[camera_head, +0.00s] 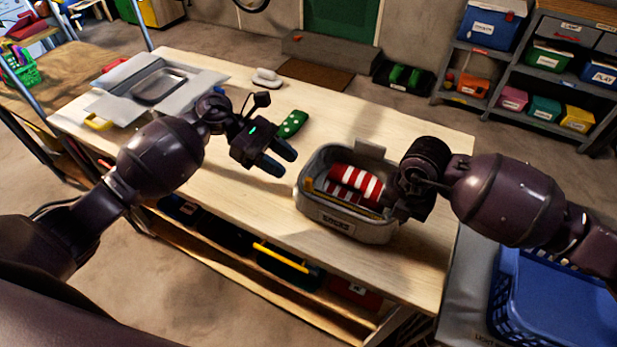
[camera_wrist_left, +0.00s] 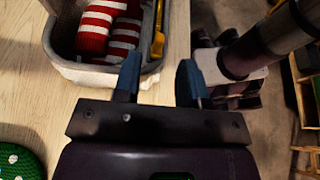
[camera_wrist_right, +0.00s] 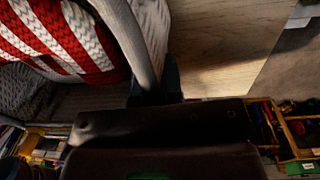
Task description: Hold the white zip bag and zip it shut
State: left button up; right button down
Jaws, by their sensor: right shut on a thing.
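The open zip bag (camera_head: 345,228) looks light grey, stands on the workbench and has a label on its front. Red-and-white striped rolls (camera_head: 355,182) lie inside, and a yellow strip (camera_head: 322,194), perhaps the zip, runs along its near-left side. My right gripper (camera_head: 392,200) is shut on the bag's right rim, which shows close up in the right wrist view (camera_wrist_right: 130,45); its fingertips are mostly hidden. My left gripper (camera_head: 287,160) is open and empty, left of the bag. In the left wrist view its parted fingers (camera_wrist_left: 157,82) appear close to a bag corner (camera_wrist_left: 85,72).
A green dotted item (camera_head: 291,124) lies behind my left gripper. A metal tray (camera_head: 160,86) is at the bench's far left, and a small white object (camera_head: 266,77) is at the back edge. A blue basket (camera_head: 560,300) stands right of the bench. The bench front is clear.

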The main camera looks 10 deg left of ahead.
aim_at(308, 178)
pick_arm(q)
jog(key=x, duration=0.6)
jog(key=shift+d+f, duration=0.2)
jog(key=shift+d, duration=0.15)
grip_shut()
